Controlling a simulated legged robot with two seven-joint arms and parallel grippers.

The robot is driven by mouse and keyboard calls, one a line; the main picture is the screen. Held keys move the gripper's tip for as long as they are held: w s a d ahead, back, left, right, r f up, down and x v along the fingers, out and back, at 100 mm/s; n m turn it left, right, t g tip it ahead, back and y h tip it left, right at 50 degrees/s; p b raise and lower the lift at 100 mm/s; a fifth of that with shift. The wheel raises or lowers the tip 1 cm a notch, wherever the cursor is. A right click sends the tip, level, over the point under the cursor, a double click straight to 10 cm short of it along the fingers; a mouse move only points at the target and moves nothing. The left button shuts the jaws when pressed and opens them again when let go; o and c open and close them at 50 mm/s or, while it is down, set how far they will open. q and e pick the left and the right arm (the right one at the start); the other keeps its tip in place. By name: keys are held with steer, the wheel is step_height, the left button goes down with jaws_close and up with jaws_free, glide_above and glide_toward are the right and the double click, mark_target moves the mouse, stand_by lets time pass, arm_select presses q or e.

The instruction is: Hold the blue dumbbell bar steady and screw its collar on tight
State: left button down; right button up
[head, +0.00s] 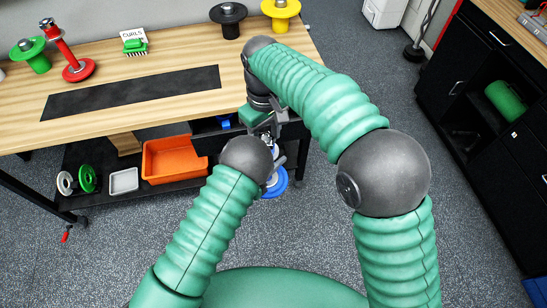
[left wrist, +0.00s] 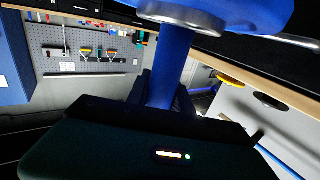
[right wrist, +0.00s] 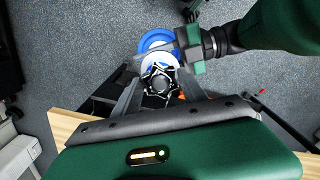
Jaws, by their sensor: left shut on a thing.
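The blue dumbbell bar (left wrist: 170,78) is between the fingers of my left gripper (left wrist: 165,95), which is shut on it. A blue plate (left wrist: 235,12) sits on the bar; in the head view the plate (head: 273,184) hangs past the table's front edge, partly hidden by my left wrist. A dark and silver star-shaped collar (right wrist: 160,84) shows end-on in the right wrist view, in front of a white disc and the blue plate (right wrist: 157,41). My right gripper (right wrist: 158,72) is open with a finger on each side of the collar. Contact between fingers and collar is unclear.
The wooden table (head: 190,115) carries a black mat (head: 135,92), a red dumbbell (head: 70,55), a green one (head: 30,55), black (head: 229,20) and yellow (head: 281,12) pieces. An orange bin (head: 174,158) stands on the shelf below.

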steer(key=o, duration=0.4)
steer(key=shift+r, duration=0.1)
steer(key=shift+r, duration=2.25)
steer(key=shift+c, duration=0.4)
steer(key=n, duration=0.2)
steer(key=r+n, duration=0.1)
steer(key=n, duration=0.3)
steer(key=shift+w+a+r, duration=0.1)
steer(key=shift+r, duration=0.3)
steer(key=n, duration=0.2)
steer(key=r+n, duration=0.1)
steer(key=n, duration=0.3)
steer(key=shift+r, duration=0.3)
steer(key=shift+f, duration=0.15)
